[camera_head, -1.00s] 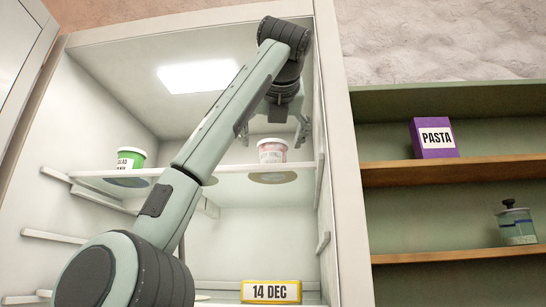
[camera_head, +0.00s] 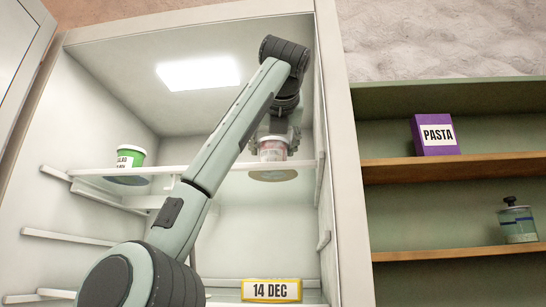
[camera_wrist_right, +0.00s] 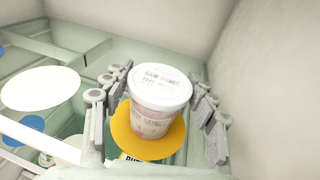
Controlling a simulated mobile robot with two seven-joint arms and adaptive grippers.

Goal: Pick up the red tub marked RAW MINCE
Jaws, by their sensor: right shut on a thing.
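The tub marked RAW MINCE (camera_wrist_right: 153,98) has a white lid and a pale reddish, washed-out body. In the head view the tub (camera_head: 272,150) is at the right of the fridge's upper shelf, above a round disc. My right gripper (camera_head: 273,143) comes down from above with its fingers on both sides of the tub. My left gripper is not in view.
A green tub (camera_head: 130,157) stands left on the same glass shelf (camera_head: 225,172). A yellow disc (camera_wrist_right: 148,146) lies below the held tub. The fridge's right wall (camera_head: 322,120) is close to my gripper. A 14 DEC sign (camera_head: 271,291) is lower down. Open shelves at right hold a purple PASTA box (camera_head: 435,136).

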